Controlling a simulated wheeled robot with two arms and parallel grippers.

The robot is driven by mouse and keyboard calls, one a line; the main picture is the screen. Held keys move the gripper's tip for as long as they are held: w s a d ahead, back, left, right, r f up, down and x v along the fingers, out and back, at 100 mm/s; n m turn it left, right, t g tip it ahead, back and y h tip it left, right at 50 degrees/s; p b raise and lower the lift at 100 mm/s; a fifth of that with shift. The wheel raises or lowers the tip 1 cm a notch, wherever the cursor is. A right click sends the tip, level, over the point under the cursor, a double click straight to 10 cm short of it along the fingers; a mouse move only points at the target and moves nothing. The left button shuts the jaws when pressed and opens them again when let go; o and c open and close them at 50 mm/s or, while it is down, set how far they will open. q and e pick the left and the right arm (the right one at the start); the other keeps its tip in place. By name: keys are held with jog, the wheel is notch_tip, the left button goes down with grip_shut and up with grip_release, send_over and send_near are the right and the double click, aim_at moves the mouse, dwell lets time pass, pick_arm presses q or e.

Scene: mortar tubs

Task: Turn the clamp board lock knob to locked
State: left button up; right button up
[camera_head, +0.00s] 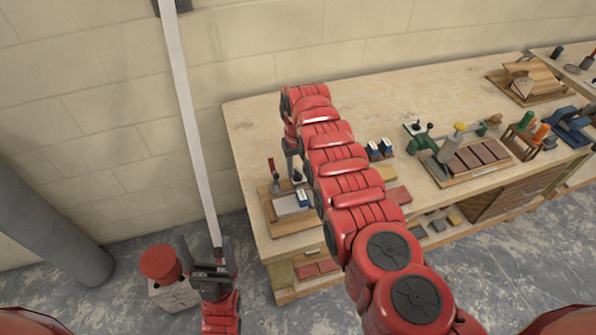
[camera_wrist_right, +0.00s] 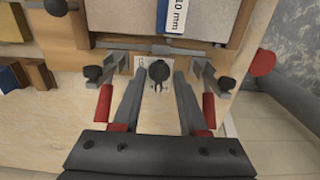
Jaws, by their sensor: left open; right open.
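The clamp board (camera_head: 275,222) lies on the left end of the workbench, with a grey plate and a blue-and-white block on it. The dark round lock knob (camera_wrist_right: 158,72) shows in the right wrist view, on pale wood with a small, partly hidden printed label beside it. My right gripper (camera_wrist_right: 158,85) is open, its fingers apart on either side of the knob, with no clear contact. In the head view my right arm hides part of the board. My left gripper (camera_head: 212,255) is open, low, left of the bench. The knob's exact setting is unclear.
A white strip (camera_head: 188,110) runs down to my left gripper. A red-topped container (camera_head: 160,262) stands beside it. Another tool board (camera_head: 470,175) lies farther right.

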jog(key=shift+f, duration=0.65)
jog(key=shift+r, duration=0.1)
grip_shut()
